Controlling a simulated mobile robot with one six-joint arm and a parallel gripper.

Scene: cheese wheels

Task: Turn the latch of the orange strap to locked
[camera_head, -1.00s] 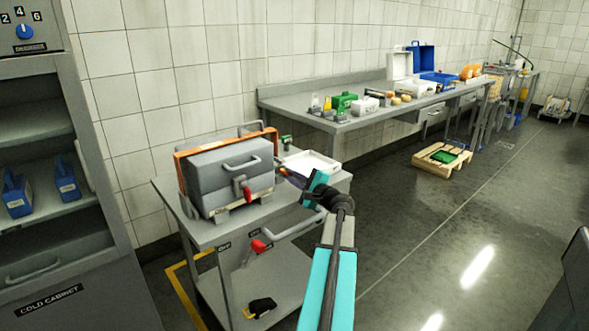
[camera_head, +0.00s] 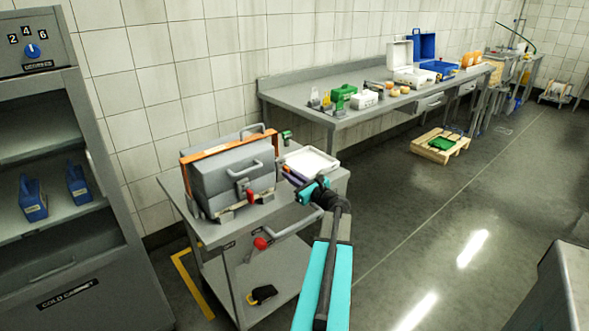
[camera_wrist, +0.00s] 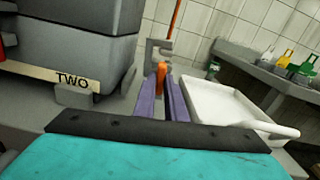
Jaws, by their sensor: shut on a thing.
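A grey case stands on a grey cart, with the orange strap (camera_head: 230,145) running along its upper back edge. In the wrist view the strap (camera_wrist: 176,18) comes down to a pale grey bracket (camera_wrist: 160,48) beside the case. My gripper (camera_head: 287,172) is at the case's right side. Its purple fingers (camera_wrist: 161,85) are shut on a small orange piece (camera_wrist: 161,72) just below the bracket, which looks like the strap's latch. The fingers hide part of it, and its exact turn cannot be told.
A white tray (camera_head: 326,156) lies on the cart (camera_head: 190,217) close to the right of my fingers. The case (camera_head: 225,180) has a red-handled part (camera_head: 250,196) at its front. A long workbench (camera_head: 290,93) stands behind. Open floor lies to the right.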

